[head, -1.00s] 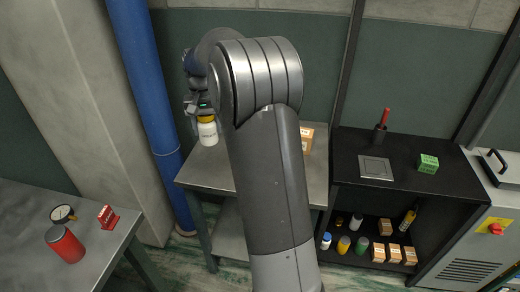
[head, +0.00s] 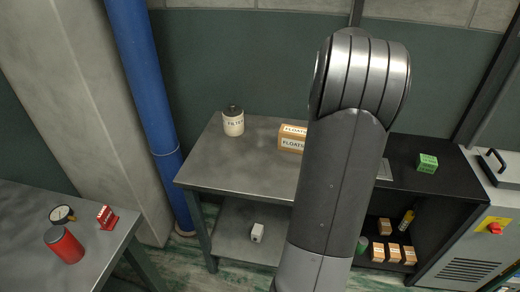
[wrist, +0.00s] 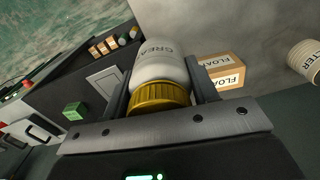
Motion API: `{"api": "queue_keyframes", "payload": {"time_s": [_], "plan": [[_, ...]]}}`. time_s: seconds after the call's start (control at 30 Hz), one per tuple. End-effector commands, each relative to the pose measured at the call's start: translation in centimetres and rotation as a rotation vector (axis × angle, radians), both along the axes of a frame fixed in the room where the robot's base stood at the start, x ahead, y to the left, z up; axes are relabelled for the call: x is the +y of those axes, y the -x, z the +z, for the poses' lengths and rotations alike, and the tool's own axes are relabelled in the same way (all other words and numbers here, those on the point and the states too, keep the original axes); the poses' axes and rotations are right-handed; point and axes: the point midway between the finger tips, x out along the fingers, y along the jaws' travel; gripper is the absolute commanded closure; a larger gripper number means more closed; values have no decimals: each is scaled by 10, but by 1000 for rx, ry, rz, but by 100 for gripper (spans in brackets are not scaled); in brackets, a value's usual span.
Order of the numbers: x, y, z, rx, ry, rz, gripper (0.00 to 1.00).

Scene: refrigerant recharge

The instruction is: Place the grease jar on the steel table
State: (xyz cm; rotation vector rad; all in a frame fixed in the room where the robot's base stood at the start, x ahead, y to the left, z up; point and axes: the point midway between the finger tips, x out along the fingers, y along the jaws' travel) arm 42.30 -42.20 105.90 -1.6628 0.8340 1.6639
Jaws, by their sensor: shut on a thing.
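The grease jar (wrist: 158,66) is white with a ribbed yellow lid and partly visible "GREA" lettering. My gripper (wrist: 161,78) is shut on it in the wrist view, with one finger on each side. In the head view, my arm hides both the gripper and the jar. A grey steel table (head: 228,172) stands at the middle of the head view; its top also shows in the wrist view (wrist: 225,30). I cannot tell how high the jar is above a surface.
The table's front left is clear. A black shelf unit (head: 440,185) adjoins at right, with a green box (head: 427,163) on top. Another grey table (head: 25,215) holds a red can (head: 64,244).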

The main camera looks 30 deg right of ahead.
Motion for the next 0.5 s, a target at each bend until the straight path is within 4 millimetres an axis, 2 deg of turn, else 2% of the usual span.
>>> {"api": "queue_keyframes", "payload": {"time_s": [0.07, 0.1, 0.23, 0.4, 0.5], "plan": [[-9, 11, 0, -1, 1, -19, 77], [-6, 9, -13, 2, -2, -14, 77], [-6, 8, -38, 2, -1, -13, 77], [-5, 7, -63, 1, -1, -12, 77], [-2, -1, -73, 1, -1, -11, 77]]}}
